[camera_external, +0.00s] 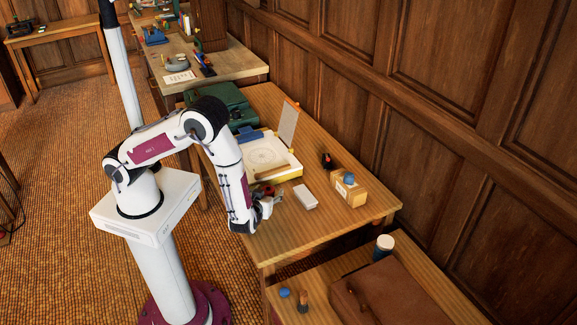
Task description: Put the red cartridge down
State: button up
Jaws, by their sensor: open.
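My gripper (270,204) is low over the front part of the wooden table, pointing down and to the right, and it is open. A small dark red item (267,189) shows right by the gripper, partly hidden by it; it may be the red cartridge, and I cannot tell whether it touches the fingers or the tabletop. A small black and red object (327,160) stands farther back on the table, near the wall side, apart from my gripper.
A white drafting board (283,168) with a circular drawing and an upright panel (289,122) lies behind the gripper. A white block (306,197) and a yellow box (348,190) are to the right. A green case (228,105) is at the back. The table's front right is bare.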

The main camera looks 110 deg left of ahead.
aim_at(268, 189)
jog(key=c, duration=1.3)
jog(key=shift+r, duration=0.15)
jog(key=shift+r, duration=4.85)
